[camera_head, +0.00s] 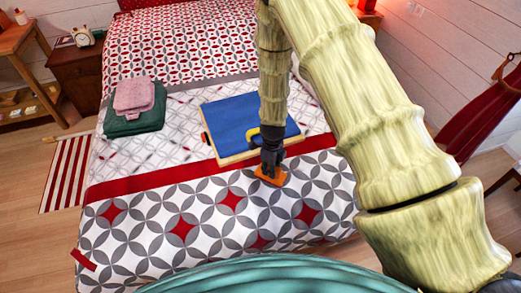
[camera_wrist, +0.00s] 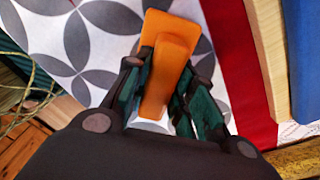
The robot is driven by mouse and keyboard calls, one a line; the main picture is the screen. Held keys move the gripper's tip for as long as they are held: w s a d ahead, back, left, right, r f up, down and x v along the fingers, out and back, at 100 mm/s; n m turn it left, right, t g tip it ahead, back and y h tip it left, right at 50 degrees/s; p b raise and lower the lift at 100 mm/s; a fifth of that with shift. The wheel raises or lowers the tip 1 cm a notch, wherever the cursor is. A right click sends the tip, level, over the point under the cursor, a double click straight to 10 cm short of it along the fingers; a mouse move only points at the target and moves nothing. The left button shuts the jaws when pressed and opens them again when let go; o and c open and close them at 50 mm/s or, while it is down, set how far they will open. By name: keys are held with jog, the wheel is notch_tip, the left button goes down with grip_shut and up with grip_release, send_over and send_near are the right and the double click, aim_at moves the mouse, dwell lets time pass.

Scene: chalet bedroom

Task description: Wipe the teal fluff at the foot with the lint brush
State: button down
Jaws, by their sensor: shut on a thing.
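The orange lint brush (camera_head: 271,176) is at the foot part of the bed (camera_head: 150,222), just in front of the red stripe. In the wrist view the orange brush (camera_wrist: 168,62) has its handle between my two fingers. My gripper (camera_head: 270,160) is shut on it and points down. The brush head is over the grey-and-white patterned cover; I cannot tell whether it touches. I cannot make out any teal fluff on the cover in either view; my arm hides part of the foot on the right.
A blue wood-edged case (camera_head: 228,122) lies right behind my gripper. Folded green and pink towels (camera_head: 134,108) lie at the bed's left. A nightstand with a clock (camera_head: 80,70) stands at the back left. The cover left of my gripper looks clear except for a small red piece (camera_head: 84,260).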

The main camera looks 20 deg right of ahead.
jog(key=shift+w+f, duration=0.15)
jog(key=shift+w, duration=0.25)
notch_tip(320, 180, up, 5)
jog(key=p, duration=0.2)
jog(key=shift+s+p, duration=0.1)
jog(key=shift+p, duration=0.2)
jog(key=shift+w+r+p, duration=0.2)
jog(key=shift+r+p, duration=0.35)
jog(key=shift+r, duration=0.05)
notch_tip(320, 180, up, 2)
jog(key=shift+s+r+p, duration=0.15)
jog(key=shift+r+p, duration=0.05)
jog(key=shift+p, duration=0.6)
jog(key=shift+r, duration=0.1)
